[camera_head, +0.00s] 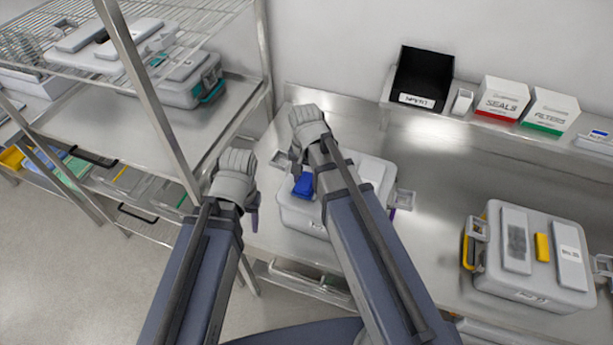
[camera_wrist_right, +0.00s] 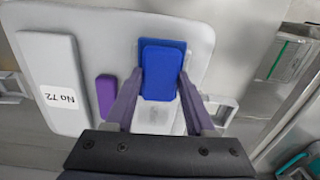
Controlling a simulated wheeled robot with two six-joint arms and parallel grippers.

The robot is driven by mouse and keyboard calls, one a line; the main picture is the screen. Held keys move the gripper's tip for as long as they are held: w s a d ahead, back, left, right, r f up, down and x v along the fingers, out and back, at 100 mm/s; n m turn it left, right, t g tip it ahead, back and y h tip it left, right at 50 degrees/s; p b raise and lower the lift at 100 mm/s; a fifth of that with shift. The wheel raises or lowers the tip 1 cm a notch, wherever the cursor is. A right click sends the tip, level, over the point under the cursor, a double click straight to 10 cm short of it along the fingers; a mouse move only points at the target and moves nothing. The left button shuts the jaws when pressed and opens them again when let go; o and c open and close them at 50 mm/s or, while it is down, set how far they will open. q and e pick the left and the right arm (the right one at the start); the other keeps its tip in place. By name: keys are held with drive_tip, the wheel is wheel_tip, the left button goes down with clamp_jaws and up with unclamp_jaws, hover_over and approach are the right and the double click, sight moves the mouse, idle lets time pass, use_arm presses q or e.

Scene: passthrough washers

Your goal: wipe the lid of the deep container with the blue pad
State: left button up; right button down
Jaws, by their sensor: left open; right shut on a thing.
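My right gripper (camera_head: 303,178) is shut on the blue pad (camera_head: 304,186), over the lid of a grey container (camera_head: 300,218) with purple fittings. In the right wrist view the blue pad (camera_wrist_right: 163,68) sits between the fingertips (camera_wrist_right: 160,90), above a pale raised panel with a faint grey patch (camera_wrist_right: 155,116). I cannot tell whether the pad touches the lid (camera_wrist_right: 112,35). The lid also has a purple block (camera_wrist_right: 106,95) and a panel labelled "No 72" (camera_wrist_right: 52,85). My left gripper (camera_head: 254,205) is open and empty, left of this container.
A second grey container (camera_head: 530,290) with yellow fittings and a dark patch on its lid stands at right on the steel bench (camera_head: 440,230). A black bin (camera_head: 422,78), a SEALS box (camera_head: 500,98) and a FILTERS box (camera_head: 548,112) line the back ledge. A wire rack (camera_head: 160,100) stands left.

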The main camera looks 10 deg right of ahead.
drive_tip(key=shift+w+d, duration=0.55)
drive_tip(key=shift+w, duration=0.25)
drive_tip(key=shift+w+d, duration=0.5)
drive_tip(key=shift+w, duration=0.3)
drive_tip(key=shift+w+d, duration=0.55)
drive_tip(key=shift+w, duration=0.15)
drive_tip(key=shift+w+d, duration=0.5)
drive_tip(key=shift+w, duration=0.2)
drive_tip(key=shift+w+d, duration=0.55)
drive_tip(key=shift+w, duration=0.3)
drive_tip(key=shift+w+d, duration=0.55)
drive_tip(key=shift+w, duration=0.25)
wheel_tip(320, 180, up, 6)
drive_tip(key=p, duration=0.6)
